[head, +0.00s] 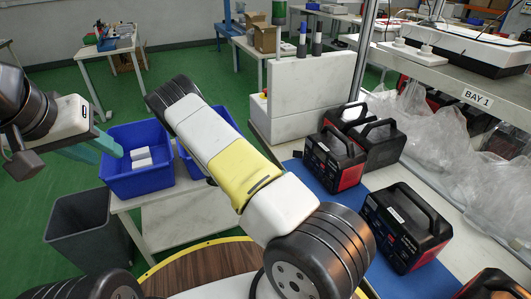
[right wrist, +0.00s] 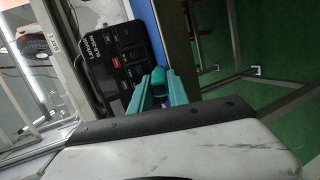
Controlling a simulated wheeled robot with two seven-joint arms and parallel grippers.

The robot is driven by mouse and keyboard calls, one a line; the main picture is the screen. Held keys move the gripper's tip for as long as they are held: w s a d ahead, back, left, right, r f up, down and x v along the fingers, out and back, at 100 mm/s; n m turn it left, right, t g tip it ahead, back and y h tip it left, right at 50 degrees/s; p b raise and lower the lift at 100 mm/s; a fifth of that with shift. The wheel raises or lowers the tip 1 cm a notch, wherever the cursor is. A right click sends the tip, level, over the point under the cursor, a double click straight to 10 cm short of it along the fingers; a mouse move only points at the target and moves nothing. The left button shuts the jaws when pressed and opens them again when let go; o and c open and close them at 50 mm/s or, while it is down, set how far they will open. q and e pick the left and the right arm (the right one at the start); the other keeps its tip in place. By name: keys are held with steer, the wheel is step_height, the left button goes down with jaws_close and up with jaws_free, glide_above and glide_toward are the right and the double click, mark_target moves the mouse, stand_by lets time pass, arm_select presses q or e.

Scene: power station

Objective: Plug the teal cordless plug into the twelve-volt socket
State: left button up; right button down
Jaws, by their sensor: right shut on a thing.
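The teal plug (right wrist: 158,78) shows in the right wrist view as a small rounded piece between the teal fingers of my right gripper (right wrist: 159,88), which is shut on it. The front panel of a black power station (right wrist: 122,62) stands close by, to the left of the plug and apart from it. Its labels and sockets are too small to tell which is the twelve-volt one. The right gripper is hidden in the head view. My left gripper (head: 100,147) is open and empty, over the floor near a blue crate, far from the power stations.
Black-and-red power stations (head: 398,232) stand on a bench with a blue mat (head: 316,181). A shelf marked BAY 1 (head: 478,98) and clear plastic bags line the right side. A blue crate (head: 141,181) with white boxes and a grey bin (head: 82,232) are at left.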

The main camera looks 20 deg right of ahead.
steer(key=shift+w+d+r+n+t+h, duration=0.25)
steer(key=shift+w+d+n+t+h, duration=0.3)
steer(key=shift+w+d, duration=0.4)
steer(key=shift+w+d+r+n+t+h, duration=0.25)
steer(key=shift+w+d+t+h, duration=0.4)
steer(key=shift+w+d, duration=0.35)
steer(key=shift+w+d+r+n+t+h, duration=0.2)
steer(key=shift+w+d+n+t+h, duration=0.35)
steer(key=shift+w+d, duration=0.4)
steer(key=shift+d, duration=0.2)
steer(key=shift+d, duration=0.45)
steer(key=shift+d, duration=0.2)
steer(key=c, duration=1.2)
jaws_free()
steer(key=shift+o, duration=0.2)
